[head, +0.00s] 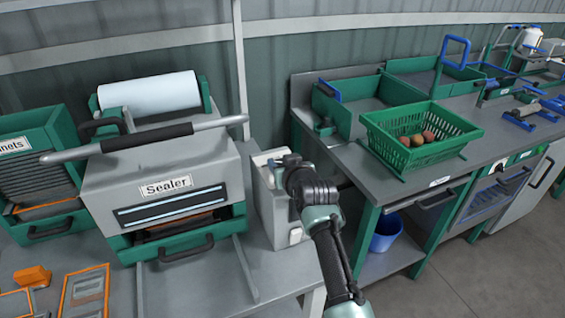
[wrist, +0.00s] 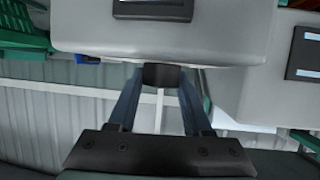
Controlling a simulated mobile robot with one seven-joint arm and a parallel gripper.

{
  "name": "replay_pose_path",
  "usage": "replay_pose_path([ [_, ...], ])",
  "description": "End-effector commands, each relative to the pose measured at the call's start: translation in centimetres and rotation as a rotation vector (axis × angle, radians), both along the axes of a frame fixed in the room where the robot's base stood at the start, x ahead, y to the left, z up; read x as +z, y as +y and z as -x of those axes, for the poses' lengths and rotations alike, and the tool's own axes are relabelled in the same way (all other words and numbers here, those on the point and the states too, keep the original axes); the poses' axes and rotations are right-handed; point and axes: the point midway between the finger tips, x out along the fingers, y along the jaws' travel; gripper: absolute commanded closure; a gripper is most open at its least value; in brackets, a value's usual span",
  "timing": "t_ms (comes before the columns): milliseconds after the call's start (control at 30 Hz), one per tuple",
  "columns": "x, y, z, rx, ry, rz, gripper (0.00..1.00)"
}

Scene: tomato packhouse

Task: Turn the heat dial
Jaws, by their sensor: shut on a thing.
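The heat dial appears as a small black knob (wrist: 161,75) on the edge of a pale grey box in the wrist view. My gripper (wrist: 161,80) has one finger on each side of it and is shut on it. In the head view my gripper (head: 276,166) is at the top of the grey control box (head: 269,207), just right of the sealer (head: 160,190). There my wrist and gripper hide the dial. No marking on the dial can be read.
The sealer has a long bar handle (head: 135,143) reaching close to my gripper's left. A green crate (head: 432,158) of tomatoes stands on the bench to the right. A blue bucket (head: 386,234) is below. Orange-edged trays (head: 86,290) lie front left.

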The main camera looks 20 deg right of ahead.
Motion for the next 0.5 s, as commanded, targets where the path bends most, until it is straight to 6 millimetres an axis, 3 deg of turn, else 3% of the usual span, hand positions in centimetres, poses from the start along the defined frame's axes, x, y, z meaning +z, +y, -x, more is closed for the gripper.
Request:
replay_pose_path([
  [500, 0.17, 0.21, 0.00, -0.080, 0.001, 0.000, 1.00],
])
